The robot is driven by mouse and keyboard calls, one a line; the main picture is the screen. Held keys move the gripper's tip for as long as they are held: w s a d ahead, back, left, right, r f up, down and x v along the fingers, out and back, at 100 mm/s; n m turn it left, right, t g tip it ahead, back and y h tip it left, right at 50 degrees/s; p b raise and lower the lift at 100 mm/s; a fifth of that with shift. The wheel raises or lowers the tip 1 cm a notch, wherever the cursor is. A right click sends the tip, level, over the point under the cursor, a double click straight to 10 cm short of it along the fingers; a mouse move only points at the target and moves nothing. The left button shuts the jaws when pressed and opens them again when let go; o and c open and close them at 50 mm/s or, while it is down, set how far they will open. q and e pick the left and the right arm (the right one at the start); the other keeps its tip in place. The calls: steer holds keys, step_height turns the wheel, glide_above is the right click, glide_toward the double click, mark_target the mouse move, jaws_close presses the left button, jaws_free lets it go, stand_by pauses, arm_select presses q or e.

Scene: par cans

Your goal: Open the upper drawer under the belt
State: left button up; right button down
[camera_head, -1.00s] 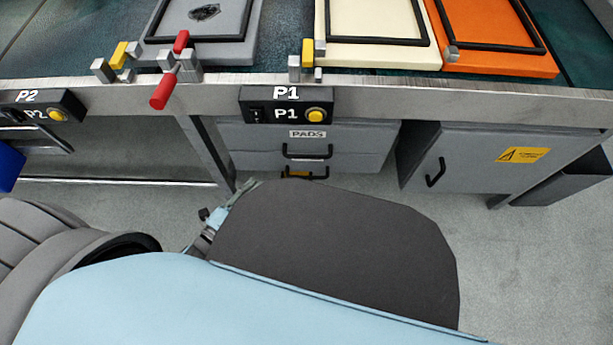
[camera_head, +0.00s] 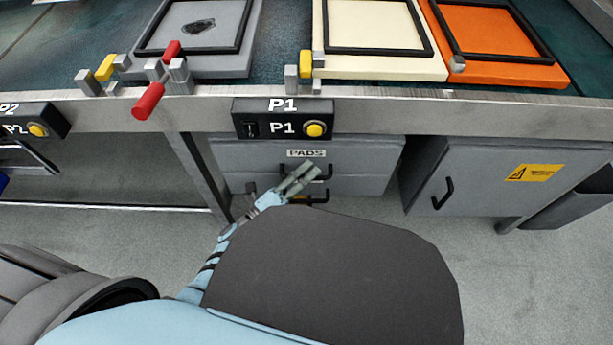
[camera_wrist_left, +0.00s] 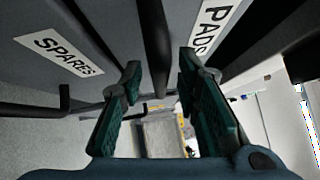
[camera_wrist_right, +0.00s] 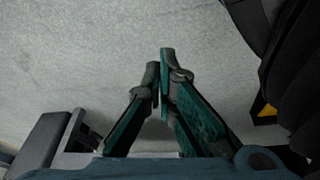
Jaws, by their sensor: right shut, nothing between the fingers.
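The upper drawer (camera_head: 367,155), grey with a PADS label (camera_head: 306,153), is under the belt and looks shut. Its black handle (camera_head: 326,173) is partly hidden by my left gripper (camera_head: 305,177). In the left wrist view, the left gripper's fingers (camera_wrist_left: 158,67) are open, one on each side of the dark handle bar (camera_wrist_left: 155,45). I cannot tell whether either finger touches it. The PADS label (camera_wrist_left: 212,27) is right of the bar. My right gripper (camera_wrist_right: 160,65) is shut and empty over the floor in its wrist view; the head view does not show it.
A lower drawer (camera_head: 362,185), labelled SPARES (camera_wrist_left: 62,55) in the left wrist view, is directly below. The P1 switch box (camera_head: 283,119) hangs above the drawers. A grey cabinet (camera_head: 490,180) with a black handle is to the right. Pads in frames lie on the belt.

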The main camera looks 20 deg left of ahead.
arm_select(q)
jaws_close()
steer(key=shift+s, duration=0.15)
